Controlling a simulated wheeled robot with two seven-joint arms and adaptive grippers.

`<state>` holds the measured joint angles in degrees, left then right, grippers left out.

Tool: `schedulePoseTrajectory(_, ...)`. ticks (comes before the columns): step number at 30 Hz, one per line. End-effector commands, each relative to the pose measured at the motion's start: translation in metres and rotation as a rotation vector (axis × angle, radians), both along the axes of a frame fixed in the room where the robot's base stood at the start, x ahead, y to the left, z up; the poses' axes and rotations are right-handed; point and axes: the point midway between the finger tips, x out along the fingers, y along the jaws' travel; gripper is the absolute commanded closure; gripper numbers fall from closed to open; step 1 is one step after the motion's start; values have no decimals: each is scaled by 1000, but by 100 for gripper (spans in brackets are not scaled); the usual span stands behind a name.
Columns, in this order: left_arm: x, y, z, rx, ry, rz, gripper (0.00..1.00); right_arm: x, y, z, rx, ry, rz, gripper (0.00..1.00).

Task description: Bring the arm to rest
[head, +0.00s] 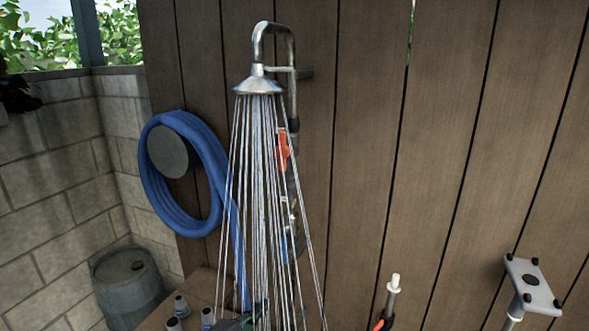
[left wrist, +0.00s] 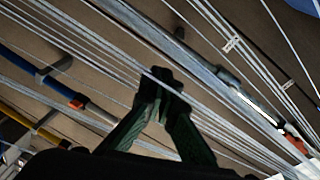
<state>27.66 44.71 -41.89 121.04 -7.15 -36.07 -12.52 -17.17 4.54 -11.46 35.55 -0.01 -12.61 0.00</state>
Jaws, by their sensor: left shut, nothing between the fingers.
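My left gripper (head: 258,311) shows only in part at the bottom of the head view, behind falling water. In the left wrist view its two green fingers (left wrist: 162,88) meet at their dark tips, shut and empty. Streams of water cross in front of and around them. A metal shower head (head: 259,86) on a wall pipe (head: 291,95) pours water down over the gripper's area. A red-orange lever (head: 283,150) sits on the pipe. My right gripper is in neither view.
A coiled blue hose (head: 157,195) hangs on the wooden wall (head: 370,150). A barrel (head: 128,285) stands at lower left.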

Motion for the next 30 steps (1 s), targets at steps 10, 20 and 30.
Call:
schedulePoseTrajectory(10, -93, 121, -168, -386, 550, 493, 100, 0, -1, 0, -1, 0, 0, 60)
schedulePoseTrajectory(20, -249, 215, -287, -599, 959, 948, 100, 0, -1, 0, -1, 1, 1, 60)
schedulePoseTrajectory(30, -359, 250, -329, -682, 1162, 1206, 100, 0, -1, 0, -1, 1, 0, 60)
